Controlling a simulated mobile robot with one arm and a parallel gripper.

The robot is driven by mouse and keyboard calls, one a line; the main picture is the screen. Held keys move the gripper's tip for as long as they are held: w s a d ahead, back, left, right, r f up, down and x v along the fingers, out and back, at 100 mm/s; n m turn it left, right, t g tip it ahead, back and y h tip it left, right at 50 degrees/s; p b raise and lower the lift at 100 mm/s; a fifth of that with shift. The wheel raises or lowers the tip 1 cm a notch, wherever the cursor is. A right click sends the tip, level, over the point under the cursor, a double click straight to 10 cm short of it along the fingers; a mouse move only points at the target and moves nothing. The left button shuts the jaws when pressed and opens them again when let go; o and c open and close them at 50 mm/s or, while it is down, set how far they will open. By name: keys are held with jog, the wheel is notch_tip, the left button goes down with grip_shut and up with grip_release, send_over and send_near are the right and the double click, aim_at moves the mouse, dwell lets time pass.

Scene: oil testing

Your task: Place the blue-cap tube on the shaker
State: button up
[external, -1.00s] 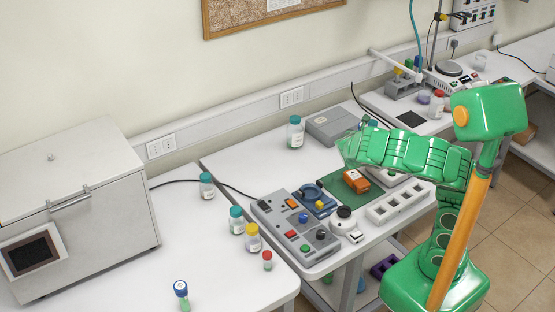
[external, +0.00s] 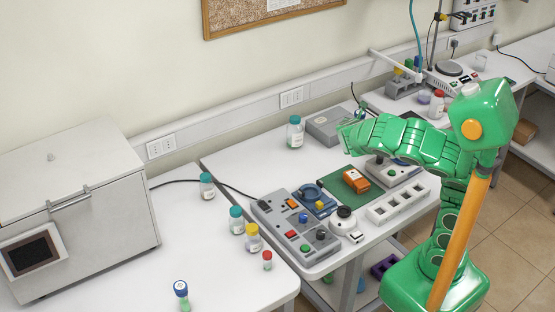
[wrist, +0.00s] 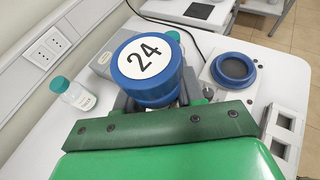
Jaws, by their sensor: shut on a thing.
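The blue-cap tube, its round cap (wrist: 150,65) marked 24, is held upright by my gripper and fills the middle of the wrist view. The tube's body is mostly hidden. A grey device with a dark round holder (external: 377,160), likely the shaker, stands to the right of the gripper. In the wrist view its blue-rimmed holder (wrist: 233,70) is to the right of the tube, apart from it and empty.
A teal-capped bottle (external: 295,132) and a grey box (external: 330,124) stand near the wall. A white rack with square holes (external: 398,205) and an orange block (external: 356,181) on a green mat are at the front. Another blue-capped tube (external: 181,289) stands on the left table.

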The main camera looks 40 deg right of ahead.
jog(key=w+a+r+n+t+y, duration=0.1)
jog(key=w+a+n+t+y, duration=0.25)
jog(key=w+a, duration=0.55)
jog(key=w+a+n+t+y, duration=0.2)
jog(key=w+a+n+y, duration=0.25)
jog(key=a, duration=0.85)
jog(key=w+a+r+n+y, duration=0.15)
jog(key=a+n+y, duration=0.6)
jog(key=a, duration=1.55)
jog(key=s+a+f+n+g+y, duration=0.1)
jog(key=s+a+n+g+y, duration=0.25)
jog(key=a, duration=0.65)
jog(key=s+a+n+g+y, duration=0.25)
jog(key=s+a, duration=0.25)
jog(key=a, duration=0.4)
jog(key=s+a+f+n+g+y, duration=0.25)
jog(key=s+a+n+g, duration=0.55)
jog(key=s+a, duration=0.55)
jog(key=shift+m+t+y, duration=0.25)
jog(key=shift+t+y, duration=0.1)
jog(key=shift+y, duration=0.05)
jog(key=shift+s+d+f, duration=0.25)
jog(key=shift+d+f, duration=0.05)
jog(key=shift+f, duration=2.5)
jog(key=shift+s+d+f, duration=0.25)
jog(key=shift+f, duration=2.6)
jog(key=shift+s+d+f, duration=0.25)
jog(key=shift+d+f, duration=0.05)
jog(key=shift+f, duration=2.5)
jog(key=shift+f, duration=0.1)
